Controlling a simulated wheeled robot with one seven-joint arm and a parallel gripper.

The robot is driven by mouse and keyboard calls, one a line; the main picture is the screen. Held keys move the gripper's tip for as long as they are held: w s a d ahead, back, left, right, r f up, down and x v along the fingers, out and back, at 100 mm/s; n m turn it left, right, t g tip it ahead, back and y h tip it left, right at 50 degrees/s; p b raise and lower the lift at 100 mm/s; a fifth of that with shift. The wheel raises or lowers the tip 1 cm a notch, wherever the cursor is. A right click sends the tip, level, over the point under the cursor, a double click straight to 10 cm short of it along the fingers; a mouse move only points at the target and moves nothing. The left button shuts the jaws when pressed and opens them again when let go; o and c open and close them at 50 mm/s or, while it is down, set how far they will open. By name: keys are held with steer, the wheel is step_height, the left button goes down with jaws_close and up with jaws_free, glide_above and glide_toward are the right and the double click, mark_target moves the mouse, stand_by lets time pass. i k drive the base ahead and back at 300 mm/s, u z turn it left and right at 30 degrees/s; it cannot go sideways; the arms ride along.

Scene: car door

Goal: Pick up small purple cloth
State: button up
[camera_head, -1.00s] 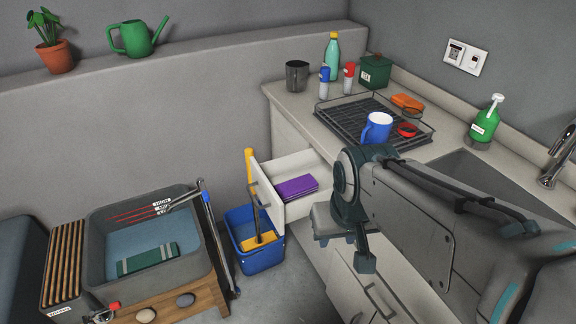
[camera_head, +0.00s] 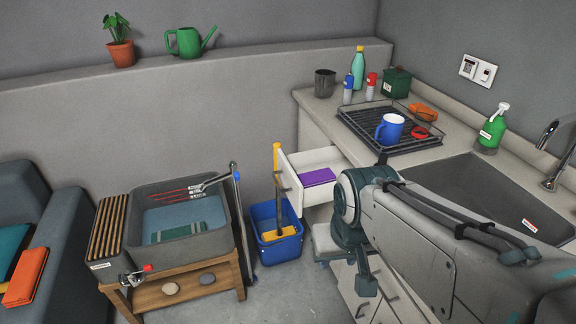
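A small folded purple cloth (camera_head: 318,177) lies inside the open white drawer (camera_head: 316,159) below the left end of the counter. My gripper (camera_head: 345,265) is in front of the counter's lower drawers, to the right of and lower in the picture than the purple cloth, and apart from it. My arm hides part of the gripper, so I cannot tell whether its fingers are open or shut.
A blue bucket (camera_head: 276,236) stands on the floor below the drawer. A grey basin (camera_head: 180,215) on a wooden stand is left of it. The counter holds a drying rack (camera_head: 362,132) with a blue mug (camera_head: 390,129), and a sink (camera_head: 480,195). Bare floor shows in front.

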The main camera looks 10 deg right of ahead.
mark_target(316, 178)
steer(key=u, duration=0.8)
steer(key=i, duration=1.2)
steer(key=z, duration=1.1)
